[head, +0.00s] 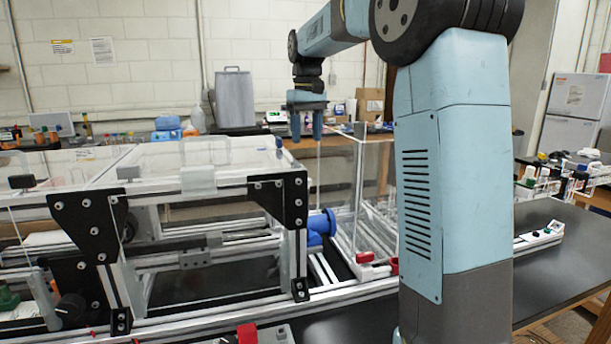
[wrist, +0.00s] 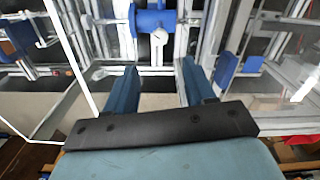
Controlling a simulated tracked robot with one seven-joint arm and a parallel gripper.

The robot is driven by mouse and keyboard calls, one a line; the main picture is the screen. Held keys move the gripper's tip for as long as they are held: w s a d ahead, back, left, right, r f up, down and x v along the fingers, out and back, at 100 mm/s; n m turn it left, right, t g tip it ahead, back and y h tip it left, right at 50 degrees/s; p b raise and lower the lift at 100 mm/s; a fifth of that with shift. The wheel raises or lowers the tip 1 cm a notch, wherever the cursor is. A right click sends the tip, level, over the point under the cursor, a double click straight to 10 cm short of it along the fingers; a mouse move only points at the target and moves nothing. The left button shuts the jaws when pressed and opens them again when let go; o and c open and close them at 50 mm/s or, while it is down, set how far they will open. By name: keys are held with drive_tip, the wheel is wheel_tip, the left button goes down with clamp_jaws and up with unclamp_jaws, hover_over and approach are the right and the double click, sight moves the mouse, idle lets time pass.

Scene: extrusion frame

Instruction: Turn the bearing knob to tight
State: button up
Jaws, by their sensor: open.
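In the wrist view a blue fitting (wrist: 154,19) with a pale round knob-like piece (wrist: 159,37) shows beyond my fingertips; I cannot tell if this is the bearing knob. A dark round knob (head: 70,308) also shows at the frame's lower left. My gripper (head: 306,125) hangs pointing down above and behind the frame. Its two blue fingers (wrist: 158,72) are spread, with nothing between them and apart from the blue fitting.
Clear panels (head: 90,165) and metal rails surround the frame. Red clamp pieces (head: 366,257) sit on the rail at right. The black bench top (head: 545,268) is mostly clear at far right. My arm hides part of the bench.

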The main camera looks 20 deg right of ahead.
wheel_tip(320, 180, down, 12)
idle(0.5)
drive_tip(key=shift+c, duration=0.2)
clamp_jaws()
drive_tip(key=shift+m, duration=1.5)
drive_tip(key=shift+o, duration=0.2)
unclamp_jaws()
drive_tip(key=shift+r, duration=0.15)
